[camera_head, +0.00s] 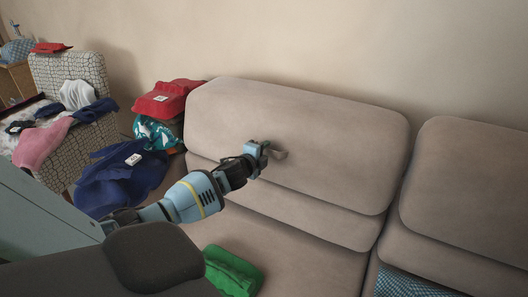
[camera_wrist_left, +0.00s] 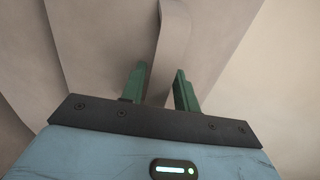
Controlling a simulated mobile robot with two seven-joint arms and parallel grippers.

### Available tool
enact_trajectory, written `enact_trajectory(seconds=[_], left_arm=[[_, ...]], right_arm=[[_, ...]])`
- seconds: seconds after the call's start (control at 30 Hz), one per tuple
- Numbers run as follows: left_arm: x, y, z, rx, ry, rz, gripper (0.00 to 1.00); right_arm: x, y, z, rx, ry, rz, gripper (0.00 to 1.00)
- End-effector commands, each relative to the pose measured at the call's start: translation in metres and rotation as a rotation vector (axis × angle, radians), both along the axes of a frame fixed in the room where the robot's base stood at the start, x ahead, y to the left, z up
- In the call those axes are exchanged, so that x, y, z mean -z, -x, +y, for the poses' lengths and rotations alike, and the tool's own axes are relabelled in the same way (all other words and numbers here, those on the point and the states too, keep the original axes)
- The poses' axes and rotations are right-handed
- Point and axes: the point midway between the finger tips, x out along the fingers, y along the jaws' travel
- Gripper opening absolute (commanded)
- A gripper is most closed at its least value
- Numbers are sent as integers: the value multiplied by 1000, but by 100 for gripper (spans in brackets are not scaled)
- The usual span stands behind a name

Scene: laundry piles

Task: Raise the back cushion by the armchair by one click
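The beige back cushion (camera_head: 300,115) nearest the armchair (camera_head: 70,72) rests against the sofa back, below the wall. My left gripper (camera_head: 273,151) is in front of its middle, beside a small grey-beige pull tab (camera_head: 280,155). In the left wrist view, the two green fingers of the gripper (camera_wrist_left: 160,88) stand apart. The tab (camera_wrist_left: 172,40) hangs down between them, with a gap to the right finger; contact with the left finger is unclear. The cushion fills much of that view. My right gripper is not in view.
A second back cushion (camera_head: 465,185) stands at the right. Red clothes (camera_head: 165,98), a teal patterned cloth (camera_head: 155,132) and dark blue clothes (camera_head: 120,180) lie left. A green folded cloth (camera_head: 232,270) lies on the seat under my arm. A blue patterned cloth (camera_head: 405,285) lies at bottom right.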

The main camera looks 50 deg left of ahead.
Motion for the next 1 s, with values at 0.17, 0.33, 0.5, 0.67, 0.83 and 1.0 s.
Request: enact_trajectory(seconds=[0.17, 0.33, 0.5, 0.67, 0.83, 1.0], left_arm=[[0, 0, 0, 0, 0, 0, 11], [0, 0, 0, 0, 0, 0, 0], [0, 0, 0, 0, 0, 0, 0], [6, 4, -3, 3, -3, -18, 0], [13, 14, -8, 6, -20, -77, 0], [11, 26, -10, 2, -34, -115, 0]], right_arm=[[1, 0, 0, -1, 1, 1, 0], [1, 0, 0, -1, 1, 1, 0], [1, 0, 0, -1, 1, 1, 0], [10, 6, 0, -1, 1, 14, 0], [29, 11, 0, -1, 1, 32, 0], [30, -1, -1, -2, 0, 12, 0]])
